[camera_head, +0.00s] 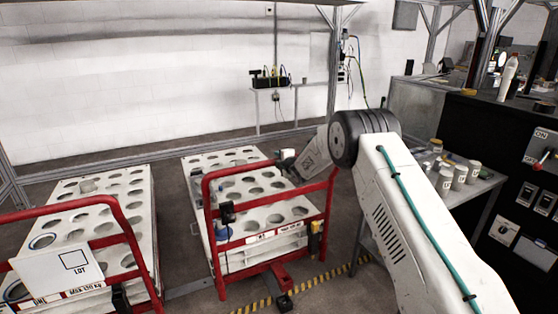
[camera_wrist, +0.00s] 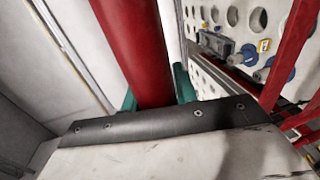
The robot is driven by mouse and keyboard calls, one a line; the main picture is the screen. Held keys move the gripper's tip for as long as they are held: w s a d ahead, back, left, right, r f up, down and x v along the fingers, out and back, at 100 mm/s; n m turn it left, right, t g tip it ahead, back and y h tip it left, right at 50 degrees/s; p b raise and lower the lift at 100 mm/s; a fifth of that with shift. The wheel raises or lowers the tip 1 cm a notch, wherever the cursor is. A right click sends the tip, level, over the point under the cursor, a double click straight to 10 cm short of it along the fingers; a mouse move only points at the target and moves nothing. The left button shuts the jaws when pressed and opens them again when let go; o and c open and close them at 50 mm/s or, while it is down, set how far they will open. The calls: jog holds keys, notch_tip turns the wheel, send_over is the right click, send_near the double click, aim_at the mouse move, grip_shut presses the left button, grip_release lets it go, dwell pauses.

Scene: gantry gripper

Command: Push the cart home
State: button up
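The right cart (camera_head: 226,262) has a white top with round holes and a red tube handle (camera_head: 207,215). It stands on the floor in the middle of the head view. My gripper (camera_head: 283,157) is at the top bar of this handle, partly hidden by my wrist. In the wrist view the red handle bar (camera_wrist: 135,50) runs between my gripper's teal fingers (camera_wrist: 155,98), which lie close against both sides of it. Most of the finger length is hidden behind the dark gripper plate. Whether the fingers press firmly is hard to see.
A side table (camera_head: 482,190) with several small containers is right, beside a black control panel (camera_head: 505,190). Yellow-black tape (camera_head: 318,280) marks the floor. A white wall is behind.

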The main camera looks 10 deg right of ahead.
jog(key=o, duration=0.4)
jog(key=shift+w+a+r, duration=0.2)
jog(key=shift+w+r, duration=0.05)
jog(key=shift+r, duration=0.25)
jog(key=v, duration=0.8)
jog(key=shift+f, duration=0.25)
jog(key=shift+s+d, duration=0.1)
jog(key=shift+d, duration=0.05)
